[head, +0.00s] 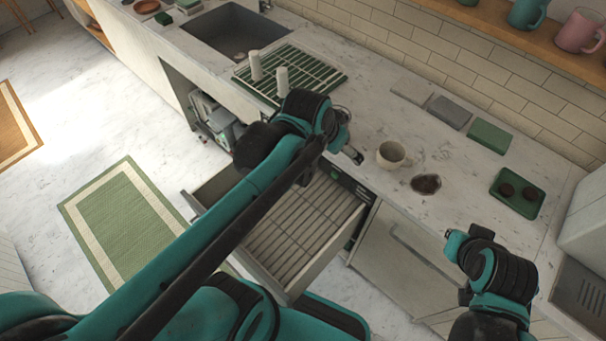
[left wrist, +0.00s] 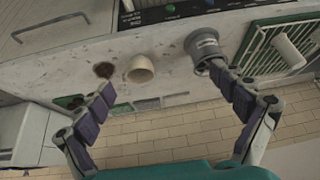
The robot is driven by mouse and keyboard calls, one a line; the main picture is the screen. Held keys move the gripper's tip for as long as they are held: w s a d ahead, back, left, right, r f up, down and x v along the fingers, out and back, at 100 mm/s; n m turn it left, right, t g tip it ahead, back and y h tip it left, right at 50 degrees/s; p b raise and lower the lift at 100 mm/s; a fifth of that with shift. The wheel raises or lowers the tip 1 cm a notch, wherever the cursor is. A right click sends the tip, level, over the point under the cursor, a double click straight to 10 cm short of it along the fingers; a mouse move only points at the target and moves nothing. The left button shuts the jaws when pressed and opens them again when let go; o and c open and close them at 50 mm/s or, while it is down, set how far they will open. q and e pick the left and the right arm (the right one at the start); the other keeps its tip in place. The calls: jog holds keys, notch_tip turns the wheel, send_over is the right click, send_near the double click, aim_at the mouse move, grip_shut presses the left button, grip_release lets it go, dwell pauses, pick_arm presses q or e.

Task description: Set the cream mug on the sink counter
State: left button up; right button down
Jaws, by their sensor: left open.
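The cream mug (head: 391,154) stands upright on the marble counter, left of and behind a dark brown spill (head: 425,183). In the left wrist view the mug (left wrist: 141,70) shows between the finger lines, beyond the tips. My left gripper (left wrist: 163,82) is open and empty, its fingers spread toward the counter. In the head view my left arm hides most of it, just left of the mug. The sink (head: 232,32) is at the far left of the counter, with marble around it. My right arm shows at the lower right, but its fingers cannot be made out.
A grey cylinder (left wrist: 204,47) stands by one left finger. An open drawer (head: 300,233) juts out below. A green tray (head: 517,193) with dark pucks is at the right.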

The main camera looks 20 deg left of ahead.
pick_arm(q)
jog(key=s+a+f+n, duration=0.1)
jog(key=s+a, duration=0.1)
jog(key=s, duration=0.2)
jog(key=s+a+f+n+t+y, duration=0.1)
jog(key=s+a+f+n, duration=0.1)
jog(key=s, duration=0.3)
jog(key=shift+s+a, duration=0.2)
jog(key=shift+a, duration=0.05)
